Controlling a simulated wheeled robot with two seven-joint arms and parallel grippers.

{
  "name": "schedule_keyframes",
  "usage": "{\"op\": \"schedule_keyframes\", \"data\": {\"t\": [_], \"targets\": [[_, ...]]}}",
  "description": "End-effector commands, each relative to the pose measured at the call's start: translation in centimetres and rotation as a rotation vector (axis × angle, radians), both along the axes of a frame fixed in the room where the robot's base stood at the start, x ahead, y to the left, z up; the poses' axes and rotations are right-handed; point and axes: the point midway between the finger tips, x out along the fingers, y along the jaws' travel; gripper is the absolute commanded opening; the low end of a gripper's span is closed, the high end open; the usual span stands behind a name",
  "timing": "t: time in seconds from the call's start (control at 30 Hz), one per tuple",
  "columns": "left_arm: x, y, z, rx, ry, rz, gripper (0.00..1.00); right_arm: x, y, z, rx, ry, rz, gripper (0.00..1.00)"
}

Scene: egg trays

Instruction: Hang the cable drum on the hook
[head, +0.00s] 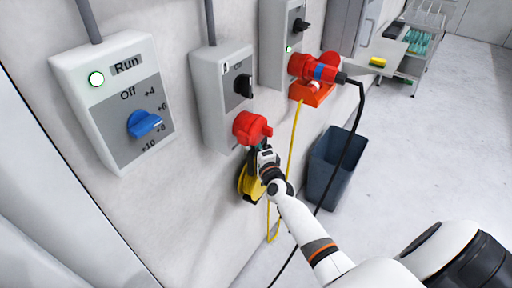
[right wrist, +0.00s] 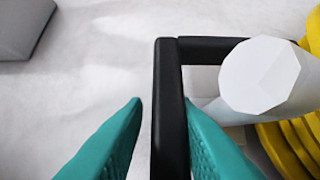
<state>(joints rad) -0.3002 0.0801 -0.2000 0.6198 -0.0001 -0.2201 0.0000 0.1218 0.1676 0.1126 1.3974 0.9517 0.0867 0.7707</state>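The yellow cable drum (head: 243,184) is against the wall below a red socket in the head view, partly hidden by my right gripper (head: 262,150). In the right wrist view its yellow flanges (right wrist: 295,140) fill the right edge. Its black handle (right wrist: 168,110) stands between the teal fingers of my right gripper (right wrist: 163,102). A gap shows between the left finger and the handle; the right finger is close against or overlapping it. A pale peg (right wrist: 260,75), apparently the hook, overlaps the handle frame and sticks out toward the camera. My left gripper is out of view.
Grey switch boxes (head: 127,100) line the wall, with a red socket (head: 252,127) just above my gripper. A red plug (head: 313,68) trails a black cable. A yellow cord (head: 293,150) hangs beside a dark bin (head: 335,165). The floor at right is clear.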

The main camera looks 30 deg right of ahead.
Motion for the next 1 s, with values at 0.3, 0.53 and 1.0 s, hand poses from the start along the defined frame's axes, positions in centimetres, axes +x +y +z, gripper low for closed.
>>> {"op": "schedule_keyframes", "data": {"t": [0.3, 0.53, 1.0], "targets": [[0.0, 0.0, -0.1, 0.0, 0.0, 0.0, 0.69, -1.4, 0.9, -2.3, 0.016, 0.043, 0.014, 0.4], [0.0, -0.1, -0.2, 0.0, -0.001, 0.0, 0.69, -5.7, 1.5, -1.9, 0.013, 0.031, 0.008, 0.42], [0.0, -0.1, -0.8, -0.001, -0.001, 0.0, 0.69, -12.0, 2.5, -0.4, 0.001, -0.001, 0.0, 0.42]]}}
